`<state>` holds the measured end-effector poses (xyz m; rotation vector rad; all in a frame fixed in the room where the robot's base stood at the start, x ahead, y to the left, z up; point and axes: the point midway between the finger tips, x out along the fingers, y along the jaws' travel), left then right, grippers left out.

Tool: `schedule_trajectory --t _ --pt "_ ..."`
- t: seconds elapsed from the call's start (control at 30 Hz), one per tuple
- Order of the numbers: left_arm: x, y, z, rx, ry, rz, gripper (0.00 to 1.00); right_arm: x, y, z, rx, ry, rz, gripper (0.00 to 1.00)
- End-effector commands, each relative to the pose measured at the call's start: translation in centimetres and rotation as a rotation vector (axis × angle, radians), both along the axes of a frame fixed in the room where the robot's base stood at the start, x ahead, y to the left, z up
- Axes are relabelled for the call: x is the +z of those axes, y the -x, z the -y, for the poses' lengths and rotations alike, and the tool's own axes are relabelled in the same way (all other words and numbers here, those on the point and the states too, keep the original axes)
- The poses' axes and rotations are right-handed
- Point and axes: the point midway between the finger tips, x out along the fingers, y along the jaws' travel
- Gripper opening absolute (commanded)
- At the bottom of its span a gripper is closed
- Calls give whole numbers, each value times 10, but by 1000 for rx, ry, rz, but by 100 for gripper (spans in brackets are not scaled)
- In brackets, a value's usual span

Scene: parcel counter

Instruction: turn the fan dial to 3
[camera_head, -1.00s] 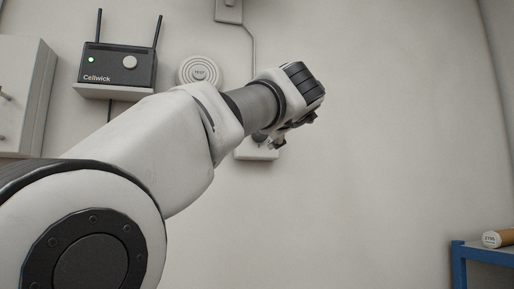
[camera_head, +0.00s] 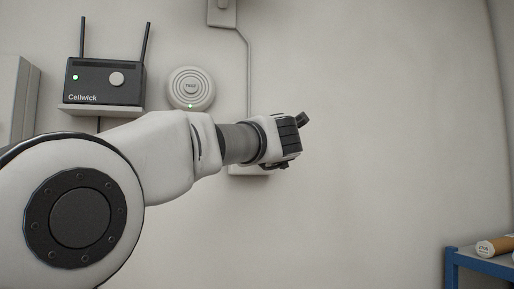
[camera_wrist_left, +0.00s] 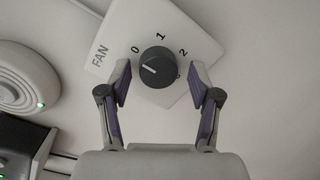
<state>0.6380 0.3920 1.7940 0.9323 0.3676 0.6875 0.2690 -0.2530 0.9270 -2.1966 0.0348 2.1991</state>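The fan dial (camera_wrist_left: 157,67) is a dark round knob on a white plate (camera_wrist_left: 124,22) marked FAN, with 0, 1 and 2 readable around it. Its pale pointer line is on the left side of the knob, pointing roughly toward the 0 side. The 3 is not clearly visible. My left gripper (camera_wrist_left: 159,72) is open, one finger on each side of the dial, with visible gaps beside it. In the head view my left gripper (camera_head: 289,142) is near the wall and largely hides the plate (camera_head: 248,171). My right gripper is not in view.
A Cellwick router (camera_head: 104,84) on a small shelf and a round TEST alarm (camera_head: 190,89) are on the wall to the left. A conduit (camera_head: 249,75) runs down above the plate. A blue-framed stand (camera_head: 451,270) holds a brown tube (camera_head: 495,246) at lower right.

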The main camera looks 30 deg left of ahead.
Motion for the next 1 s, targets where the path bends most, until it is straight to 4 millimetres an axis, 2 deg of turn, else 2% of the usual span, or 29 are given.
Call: schedule_trajectory --t 0.03,0.1,0.13,0.57,1.0 --pt "0 0 0 0 0 0 38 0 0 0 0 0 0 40" --pt "0 0 0 0 0 0 13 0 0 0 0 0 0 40" --pt "0 0 0 0 0 0 6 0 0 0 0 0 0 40" --pt "1 0 0 1 -25 -31 6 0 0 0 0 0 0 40" --pt "2 0 0 -1 -218 -256 6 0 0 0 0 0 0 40"
